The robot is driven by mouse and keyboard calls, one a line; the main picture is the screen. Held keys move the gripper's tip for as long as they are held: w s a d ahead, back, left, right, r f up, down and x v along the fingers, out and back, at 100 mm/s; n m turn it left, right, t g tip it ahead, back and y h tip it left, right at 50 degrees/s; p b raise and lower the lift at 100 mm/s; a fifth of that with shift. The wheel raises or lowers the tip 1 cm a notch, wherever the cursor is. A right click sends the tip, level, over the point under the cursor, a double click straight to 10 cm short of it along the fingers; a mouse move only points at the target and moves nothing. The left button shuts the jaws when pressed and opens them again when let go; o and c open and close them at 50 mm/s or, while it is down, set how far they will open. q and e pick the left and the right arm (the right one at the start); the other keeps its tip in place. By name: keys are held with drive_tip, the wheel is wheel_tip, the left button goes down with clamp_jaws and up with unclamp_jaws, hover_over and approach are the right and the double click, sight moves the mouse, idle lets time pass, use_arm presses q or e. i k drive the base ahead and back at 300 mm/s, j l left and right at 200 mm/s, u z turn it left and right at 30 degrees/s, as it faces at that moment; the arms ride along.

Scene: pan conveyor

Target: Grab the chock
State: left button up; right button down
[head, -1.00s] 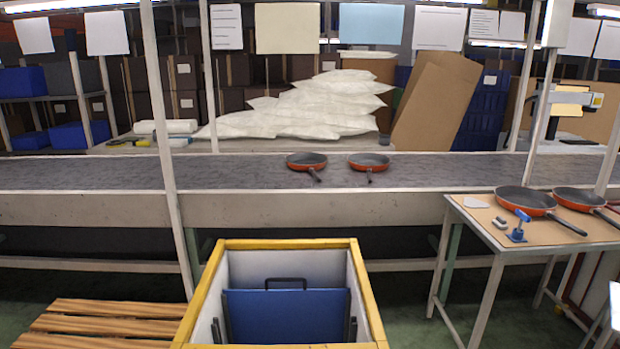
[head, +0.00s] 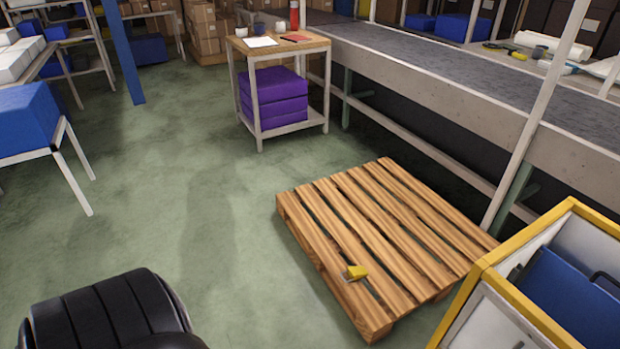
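A small yellow chock-like block (head: 356,272) rests on the near left part of a wooden pallet (head: 385,235) on the floor. A thin dark strip, perhaps a handle or cord, runs beside it; it is too small to tell which. Neither of my grippers is in view, so nothing shows near the block.
The conveyor (head: 480,75) runs along the right. A yellow-rimmed bin (head: 520,240) with a blue panel stands right of the pallet. A small table (head: 275,45) with purple stacked items (head: 272,95) stands behind. A blue crate (head: 25,120) is at left. Green floor left of the pallet is open.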

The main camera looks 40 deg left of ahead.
sight(355, 273)
drive_tip(key=j+u, duration=0.1)
drive_tip(key=u, duration=0.4)
drive_tip(key=j+u, duration=0.1)
drive_tip(key=u, duration=0.35)
